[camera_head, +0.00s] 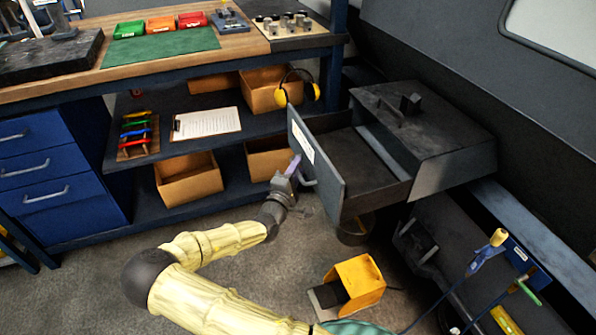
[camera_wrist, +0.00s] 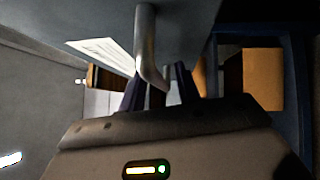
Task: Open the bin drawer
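The grey bin drawer (camera_head: 328,175) is pulled far out of its dark housing (camera_head: 455,145), its inside showing empty in the head view. A white label is on its front panel. In the wrist view, the bent metal handle (camera_wrist: 147,45) runs down from the panel between my dark fingers. My gripper (camera_head: 293,166) is at the handle (camera_head: 308,182) on the panel's outer side. Its two fingers (camera_wrist: 160,88) stand on either side of the bar. I cannot tell whether they press on it.
A yellow foot pedal box (camera_head: 357,281) stands on the floor below the drawer. The workbench (camera_head: 60,92) on the left holds cardboard boxes (camera_head: 188,180), a clipboard (camera_head: 206,124) and yellow earmuffs (camera_head: 281,97). Tools stand at the lower right. Some floor is clear around my arm.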

